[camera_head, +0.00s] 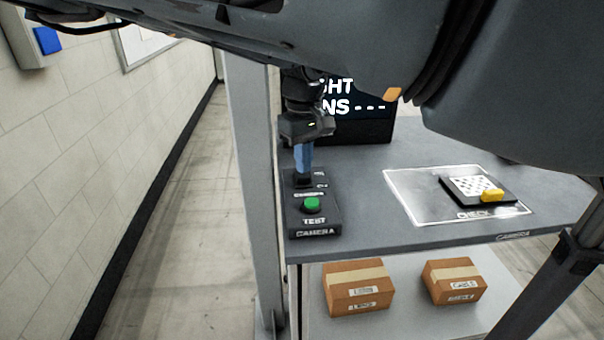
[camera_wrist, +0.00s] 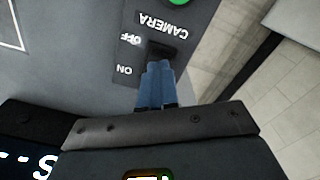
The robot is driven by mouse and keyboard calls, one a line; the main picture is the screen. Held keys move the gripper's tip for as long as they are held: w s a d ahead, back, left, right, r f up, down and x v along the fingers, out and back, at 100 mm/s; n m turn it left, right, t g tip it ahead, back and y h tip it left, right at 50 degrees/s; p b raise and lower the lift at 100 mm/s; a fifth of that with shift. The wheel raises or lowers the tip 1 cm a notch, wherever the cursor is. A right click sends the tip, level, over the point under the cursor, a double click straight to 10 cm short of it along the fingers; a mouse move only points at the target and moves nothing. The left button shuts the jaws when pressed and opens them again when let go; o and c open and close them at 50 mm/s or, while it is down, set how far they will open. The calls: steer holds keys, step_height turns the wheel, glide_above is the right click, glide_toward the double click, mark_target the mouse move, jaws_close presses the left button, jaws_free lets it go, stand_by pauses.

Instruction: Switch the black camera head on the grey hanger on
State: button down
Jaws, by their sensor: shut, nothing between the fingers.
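A black control box (camera_head: 330,219) labelled CAMERA sits at the left front corner of the grey table. It has a green TEST button (camera_head: 311,204) and, behind it, a dark switch (camera_wrist: 163,50) with OFF and ON printed beside it in the wrist view. My gripper (camera_head: 303,170) is shut and points down at the switch, its blue fingertips (camera_wrist: 157,68) at or very near it. I cannot tell if they touch, and the fingers partly hide the switch, so its position is unclear. I make out no camera head or grey hanger in either view.
A dark screen (camera_head: 372,125) stands behind the box, partly hidden by my arm. Two cartons (camera_head: 358,291) sit on the lower shelf. A grey post (camera_head: 252,160) stands left.

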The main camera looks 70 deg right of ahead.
mark_target(304, 177)
steer(key=shift+f+b, duration=0.55)
steer(key=shift+f, duration=0.5)
stand_by(0.4)
steer(key=shift+r, duration=0.1)
step_height(304, 177, up, 7)
steer(key=p, duration=0.6)
steer(key=shift+p, duration=0.35)
stand_by(0.4)
